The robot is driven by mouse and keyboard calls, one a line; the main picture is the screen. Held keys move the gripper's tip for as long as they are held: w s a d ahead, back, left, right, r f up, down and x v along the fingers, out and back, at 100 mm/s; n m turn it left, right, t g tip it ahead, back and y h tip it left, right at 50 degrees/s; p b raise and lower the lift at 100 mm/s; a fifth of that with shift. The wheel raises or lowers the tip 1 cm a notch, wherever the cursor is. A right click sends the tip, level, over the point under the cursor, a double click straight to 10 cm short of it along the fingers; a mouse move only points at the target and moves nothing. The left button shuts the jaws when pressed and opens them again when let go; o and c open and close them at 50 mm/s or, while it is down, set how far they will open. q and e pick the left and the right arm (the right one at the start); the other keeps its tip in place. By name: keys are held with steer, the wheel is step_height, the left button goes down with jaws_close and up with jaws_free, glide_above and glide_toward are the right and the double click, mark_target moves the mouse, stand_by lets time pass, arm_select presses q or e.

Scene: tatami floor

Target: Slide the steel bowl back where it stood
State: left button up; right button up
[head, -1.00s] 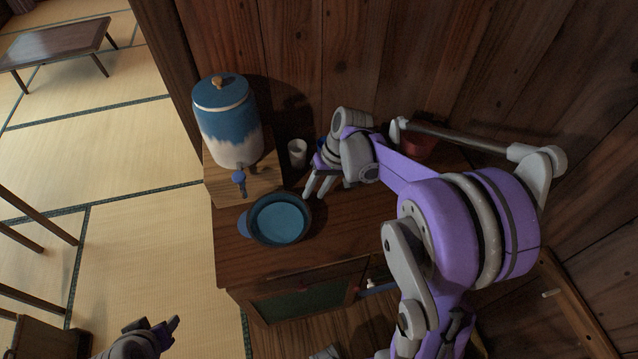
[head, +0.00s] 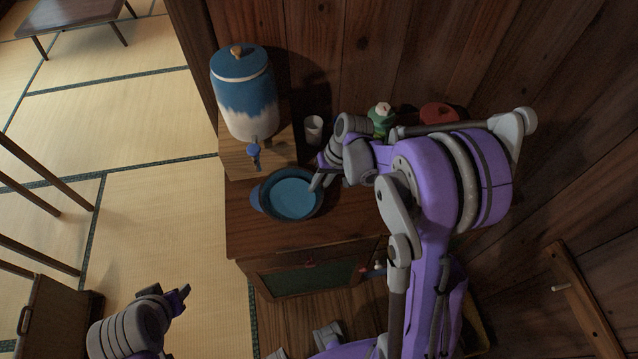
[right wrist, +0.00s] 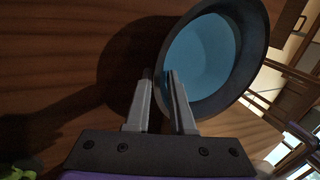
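The bowl (head: 292,199), dark outside and blue inside with a small handle at its left, stands upright on the wooden cabinet top (head: 250,238). My right gripper (head: 319,181) is at its right rim. In the right wrist view, the fingers (right wrist: 161,76) lie close together on either side of the bowl's wall (right wrist: 258,35), one inside and one outside, apparently shut on it. My left gripper (head: 180,297) hangs away from the cabinet at lower left; its finger gap is not clear.
A blue-and-white dispenser (head: 246,105) with a tap stands on a wooden block (head: 238,160) behind the bowl. A white cup (head: 313,130) is just behind the bowl. A green item (head: 381,116) and a red item (head: 440,113) stand behind my right arm. The cabinet front-left is clear.

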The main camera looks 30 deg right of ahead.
jaws_close()
stand_by(1.1)
